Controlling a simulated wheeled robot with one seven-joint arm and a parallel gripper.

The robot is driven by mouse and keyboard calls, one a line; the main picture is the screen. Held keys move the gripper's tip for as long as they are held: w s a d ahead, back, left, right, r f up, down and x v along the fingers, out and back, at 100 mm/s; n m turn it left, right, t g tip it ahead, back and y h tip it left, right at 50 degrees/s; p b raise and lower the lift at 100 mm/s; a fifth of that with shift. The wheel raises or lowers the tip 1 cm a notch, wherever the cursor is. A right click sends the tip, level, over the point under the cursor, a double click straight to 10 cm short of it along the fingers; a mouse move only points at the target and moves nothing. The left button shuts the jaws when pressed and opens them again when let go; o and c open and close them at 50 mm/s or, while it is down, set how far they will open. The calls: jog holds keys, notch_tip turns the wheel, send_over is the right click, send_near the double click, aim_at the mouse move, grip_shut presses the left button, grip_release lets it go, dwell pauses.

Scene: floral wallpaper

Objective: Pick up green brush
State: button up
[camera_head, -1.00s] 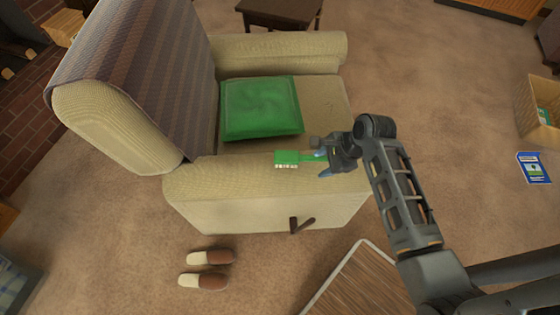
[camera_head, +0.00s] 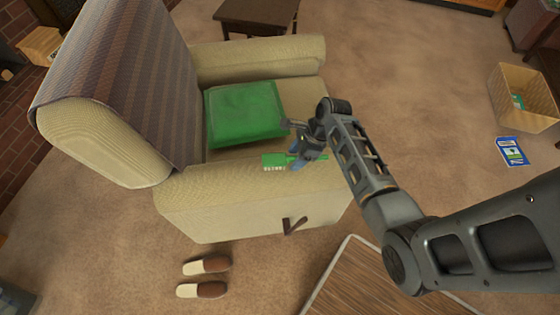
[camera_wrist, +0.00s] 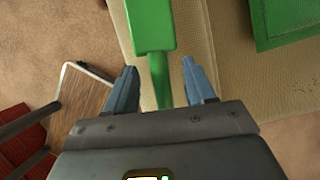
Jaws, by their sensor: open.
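The green brush (camera_head: 276,161) lies on the near armrest of the armchair, its pale bristles towards the near side in the head view. In the wrist view the brush (camera_wrist: 152,26) has its broad head at the top, and its narrow handle runs down between my fingers. My gripper (camera_head: 297,160) is at the handle end of the brush, over the armrest. In the wrist view my gripper (camera_wrist: 158,80) is open, with one blue finger on each side of the handle and a gap on both sides. The handle's lower end is hidden behind the gripper body.
The beige armchair (camera_head: 240,205) has a green cushion (camera_head: 243,114) on its seat. Slippers (camera_head: 205,265) lie on the carpet. A wooden-topped table (camera_head: 360,285) stands at the front. A box (camera_head: 520,95) and a blue book (camera_head: 513,152) are at the right. Carpet between is clear.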

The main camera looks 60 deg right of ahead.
jog(key=shift+w+a+f, duration=0.1)
jog(key=shift+f, duration=0.2)
jog(key=shift+c, duration=0.3)
grip_shut()
